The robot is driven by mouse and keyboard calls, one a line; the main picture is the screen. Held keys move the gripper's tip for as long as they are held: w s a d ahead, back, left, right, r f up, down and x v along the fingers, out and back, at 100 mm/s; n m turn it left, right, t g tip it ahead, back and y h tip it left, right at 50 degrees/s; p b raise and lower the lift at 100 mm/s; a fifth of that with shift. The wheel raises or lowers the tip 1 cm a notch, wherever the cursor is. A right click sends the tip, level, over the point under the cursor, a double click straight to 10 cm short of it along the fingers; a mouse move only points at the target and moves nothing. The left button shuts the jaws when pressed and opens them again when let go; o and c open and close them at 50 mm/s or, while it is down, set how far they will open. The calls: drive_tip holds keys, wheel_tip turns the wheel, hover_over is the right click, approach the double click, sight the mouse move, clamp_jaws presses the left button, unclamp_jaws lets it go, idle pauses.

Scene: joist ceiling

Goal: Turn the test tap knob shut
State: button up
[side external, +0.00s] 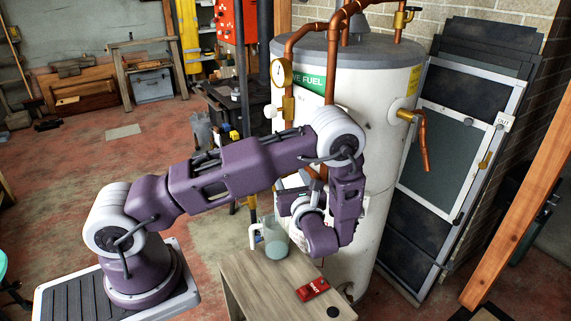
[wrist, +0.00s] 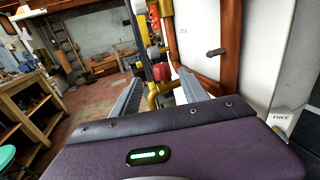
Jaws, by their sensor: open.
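In the wrist view a small red knob (wrist: 160,71) on yellow pipework shows between and beyond my fingertips. It looks like the test tap knob, but the picture is too small to be sure. My gripper (wrist: 159,79) is open, with a grey finger on each side and nothing visibly held. I cannot tell whether either finger touches the knob. In the side external view my arm hides the knob and most of the fingers. A white water cylinder (side external: 375,140) stands behind my wrist.
A glass jug (side external: 275,240) and a red tag (side external: 312,289) are on a wooden bench (side external: 250,285) below my wrist. Copper pipe (wrist: 231,45) runs close to the right finger. A dark peg (wrist: 217,52) sticks out nearby. A gauge (side external: 281,73) is above. Open floor lies left.

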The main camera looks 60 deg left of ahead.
drive_tip(key=x, duration=0.7)
drive_tip(key=shift+w+f, duration=0.2)
drive_tip(key=shift+f, duration=0.05)
drive_tip(key=shift+t, duration=0.3)
clamp_jaws()
